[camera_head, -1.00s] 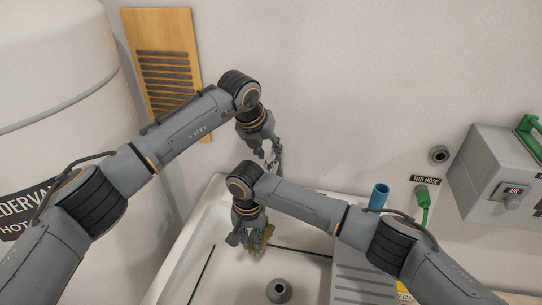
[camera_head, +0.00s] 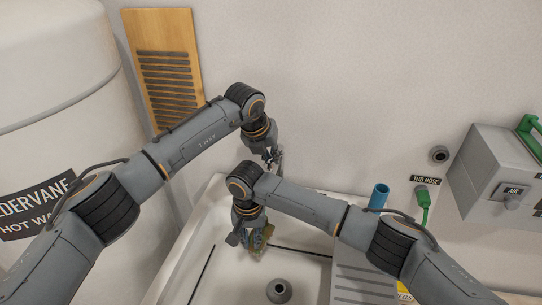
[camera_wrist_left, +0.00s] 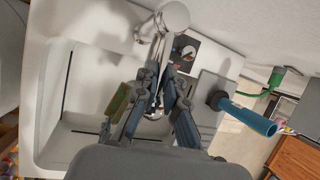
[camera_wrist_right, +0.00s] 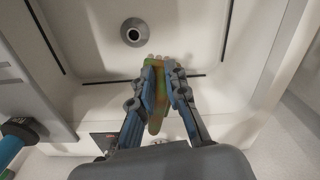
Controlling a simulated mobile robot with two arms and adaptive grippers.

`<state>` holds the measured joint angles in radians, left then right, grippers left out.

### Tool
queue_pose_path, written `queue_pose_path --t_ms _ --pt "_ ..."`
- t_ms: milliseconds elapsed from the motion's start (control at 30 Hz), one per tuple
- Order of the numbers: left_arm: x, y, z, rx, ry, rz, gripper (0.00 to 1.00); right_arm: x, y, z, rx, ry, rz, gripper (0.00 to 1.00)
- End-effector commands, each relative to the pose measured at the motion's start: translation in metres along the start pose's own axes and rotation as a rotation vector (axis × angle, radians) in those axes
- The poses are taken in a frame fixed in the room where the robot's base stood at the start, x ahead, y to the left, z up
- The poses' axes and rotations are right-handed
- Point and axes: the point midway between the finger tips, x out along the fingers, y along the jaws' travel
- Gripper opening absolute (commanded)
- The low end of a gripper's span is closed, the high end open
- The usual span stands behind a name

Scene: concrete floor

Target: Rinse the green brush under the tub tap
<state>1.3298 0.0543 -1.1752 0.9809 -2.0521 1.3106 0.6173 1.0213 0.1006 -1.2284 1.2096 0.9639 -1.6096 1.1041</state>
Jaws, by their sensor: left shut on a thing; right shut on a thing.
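The green brush (camera_wrist_right: 160,92), with reddish-brown patches, is held between the fingers of my right gripper (camera_wrist_right: 162,72), which is shut on it. In the head view my right gripper (camera_head: 255,248) is low over the tub (camera_head: 205,262), and only part of the brush shows. My left gripper (camera_head: 275,160) is at the back of the tub by the wall. In the left wrist view its fingers (camera_wrist_left: 163,82) are shut around a part of the metal tap (camera_wrist_left: 172,18). The fingers partly hide the tap, and I cannot make out the gripped part clearly.
A drain fitting (camera_head: 279,291) stands in the tub floor, in front of the brush. A ribbed drainboard (camera_head: 362,275) and an upright blue tube (camera_head: 379,196) are at the right. A green hose (camera_head: 424,206) and a grey box (camera_head: 497,180) are on the wall.

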Motion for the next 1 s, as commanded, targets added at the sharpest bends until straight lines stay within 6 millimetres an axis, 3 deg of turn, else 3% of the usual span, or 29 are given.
queue_pose_path --t_ms 733,800,867,1000 --pt "-0.0063 -0.001 0.007 -0.017 0.103 0.013 0.0 -0.0003 -0.0001 -0.0001 0.0 0.0 0.0 0.0" --pt "-0.0064 -0.001 0.0071 -0.017 0.103 0.013 0.19 -0.0003 -0.0001 -0.0001 0.0 0.0 0.0 0.0" --pt "-0.0064 -0.001 0.007 -0.017 0.103 0.013 0.32 -0.0003 -0.0001 -0.0001 0.0 0.0 0.0 0.0" --pt "-0.0063 -0.0012 0.0069 -0.017 0.103 0.013 0.33 -0.0003 -0.0001 -0.0001 0.0 0.0 0.0 0.0"
